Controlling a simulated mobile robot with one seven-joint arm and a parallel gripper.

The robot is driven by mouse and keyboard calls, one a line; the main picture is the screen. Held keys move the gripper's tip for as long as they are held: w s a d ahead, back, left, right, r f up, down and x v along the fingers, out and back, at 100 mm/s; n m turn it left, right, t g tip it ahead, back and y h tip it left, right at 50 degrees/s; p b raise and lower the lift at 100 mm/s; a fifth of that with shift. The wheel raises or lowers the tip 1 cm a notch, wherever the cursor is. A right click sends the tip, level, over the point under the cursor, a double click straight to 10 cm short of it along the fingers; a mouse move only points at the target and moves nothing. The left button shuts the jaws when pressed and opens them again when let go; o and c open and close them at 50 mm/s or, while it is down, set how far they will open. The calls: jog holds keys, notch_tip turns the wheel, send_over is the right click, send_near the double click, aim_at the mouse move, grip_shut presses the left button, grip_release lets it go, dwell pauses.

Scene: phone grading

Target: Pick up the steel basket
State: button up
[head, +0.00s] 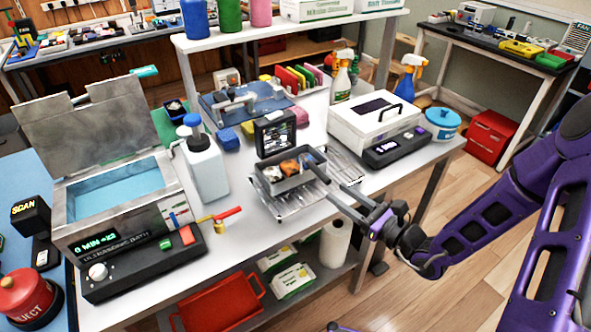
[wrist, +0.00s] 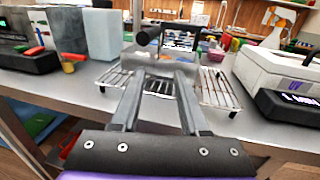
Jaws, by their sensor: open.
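The steel basket (head: 283,186) is a small grey open box in the middle of the bench in the head view, with orange and brown pieces inside. It sits on a wire rack (head: 346,166). In the wrist view the basket's near wall (wrist: 160,66) is just ahead of the fingertips, with a dark handle above it. My gripper (head: 333,190) reaches in from the right, at the bench's front edge. In the wrist view my gripper (wrist: 159,80) has its fingers apart, with nothing clearly held. I cannot tell whether the tips touch the basket.
An ultrasonic bath (head: 120,205) with its lid up stands at left, a white jug (head: 205,168) beside it. A small screen device (head: 274,134) stands behind the basket. A white UV box (head: 375,122) with a black control unit (head: 397,148) is at right.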

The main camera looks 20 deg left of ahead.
aim_at(301, 173)
jog(key=x, duration=1.3)
jog(key=shift+w+a+b, duration=0.1)
jog(key=shift+a+b, duration=0.25)
jog(key=shift+b, duration=0.05)
grip_shut()
dwell(0.7)
